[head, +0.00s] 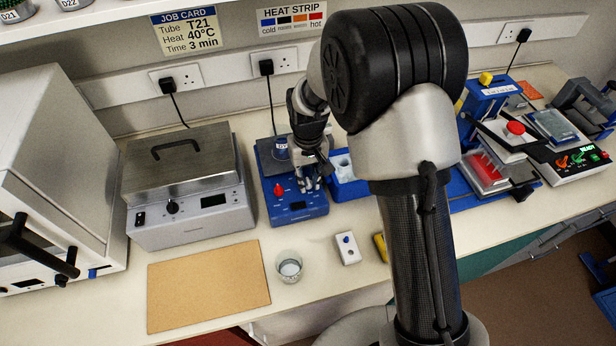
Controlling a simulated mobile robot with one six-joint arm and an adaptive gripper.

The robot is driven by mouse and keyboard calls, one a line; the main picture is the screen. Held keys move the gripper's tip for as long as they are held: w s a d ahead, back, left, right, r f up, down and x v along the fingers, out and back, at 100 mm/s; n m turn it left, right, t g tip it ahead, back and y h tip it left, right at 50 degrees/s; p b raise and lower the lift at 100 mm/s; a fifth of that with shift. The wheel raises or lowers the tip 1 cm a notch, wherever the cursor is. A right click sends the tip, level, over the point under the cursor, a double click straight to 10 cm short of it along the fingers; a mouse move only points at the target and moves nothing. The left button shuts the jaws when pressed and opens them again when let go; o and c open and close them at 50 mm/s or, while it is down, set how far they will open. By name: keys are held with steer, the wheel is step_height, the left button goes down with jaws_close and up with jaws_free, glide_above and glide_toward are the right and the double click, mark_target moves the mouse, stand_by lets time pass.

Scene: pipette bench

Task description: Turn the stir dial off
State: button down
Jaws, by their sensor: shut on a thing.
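The blue stirrer unit (292,212) stands on the bench right of the grey bath, with small markings on its front panel. A red knob (278,189) is on the left of that panel, clear of my fingers. My gripper (309,187) points down over the right part of the panel, its fingers shut on the stir dial there. The fingers hide the dial, so its pointer and setting cannot be read.
A grey lidded bath (187,185) stands close on the left. A blue container (347,187) is close on the right, partly behind my arm. A glass beaker (289,267), a tan mat (208,284) and a white switch block (347,249) lie in front.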

mark_target(308, 181)
steer(key=c, duration=1.4)
jaws_free()
steer(key=shift+r, duration=0.1)
step_height(308, 181, up, 12)
steer(key=shift+f, duration=0.1)
steer(key=s+d+r+m+t, duration=0.1)
steer(key=s+d+r, duration=0.5)
steer(key=r, duration=0.2)
steer(key=s+d+r+t, duration=0.1)
steer(key=s+d, duration=0.1)
steer(key=s, duration=0.4)
steer(key=s+d+m+t+b, duration=0.1)
steer(key=s+d, duration=0.2)
steer(key=s, duration=0.4)
steer(key=s+d+r+m+t+b, duration=0.1)
steer(key=s+d, duration=0.2)
steer(key=s, duration=0.3)
steer(key=shift+s+d+r+t, duration=0.25)
steer(key=shift+s+r+t, duration=0.05)
steer(key=shift+s, duration=0.1)
